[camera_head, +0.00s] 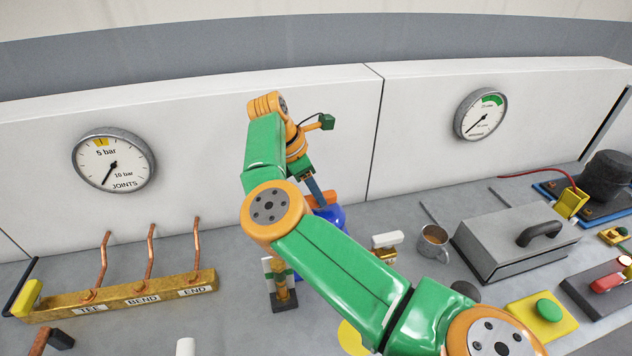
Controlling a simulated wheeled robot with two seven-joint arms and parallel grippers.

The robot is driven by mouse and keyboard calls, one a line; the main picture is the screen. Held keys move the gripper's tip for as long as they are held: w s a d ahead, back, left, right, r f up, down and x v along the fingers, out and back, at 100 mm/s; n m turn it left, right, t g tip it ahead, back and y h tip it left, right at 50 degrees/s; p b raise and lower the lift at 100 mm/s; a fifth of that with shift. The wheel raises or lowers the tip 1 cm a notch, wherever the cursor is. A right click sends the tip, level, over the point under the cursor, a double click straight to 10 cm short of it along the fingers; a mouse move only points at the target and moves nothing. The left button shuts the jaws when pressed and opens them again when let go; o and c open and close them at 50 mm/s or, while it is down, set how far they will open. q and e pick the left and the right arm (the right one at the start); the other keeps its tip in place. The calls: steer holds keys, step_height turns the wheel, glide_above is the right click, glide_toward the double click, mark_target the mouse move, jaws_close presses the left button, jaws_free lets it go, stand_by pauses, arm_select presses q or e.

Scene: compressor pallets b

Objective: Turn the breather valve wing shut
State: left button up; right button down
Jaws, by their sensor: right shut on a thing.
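My right arm reaches in from the lower right, and its gripper (316,192) points down behind the forearm. Its dark fingers are shut on the orange wing (329,197), which sits on top of a blue rounded body (333,215). The wing looks roughly level, but my gripper and arm cover part of it, so its exact angle is hard to tell. The lower part of the blue body is hidden by my forearm. My left gripper is not in view.
A brass bar (120,300) with copper pipes labelled TEE, BEND and END stands at left. A small brass fitting (283,290) is left of my forearm. A metal cup (432,243) and grey lidded box (515,243) stand at right. Gauges (113,161) hang on the wall panels.

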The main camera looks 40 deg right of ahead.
mark_target(310, 196)
steer(key=shift+r+m+p, duration=0.1)
steer(key=shift+m+p, duration=0.25)
steer(key=shift+m, duration=0.15)
steer(key=c, duration=0.6)
jaws_free()
steer(key=shift+r, duration=0.1)
steer(key=v, duration=0.3)
steer(key=shift+w+r, duration=0.15)
steer(key=shift+r, duration=0.05)
steer(key=p+v, duration=0.2)
steer(key=v, duration=0.1)
steer(key=shift+r, duration=0.25)
steer(key=shift+f, duration=0.1)
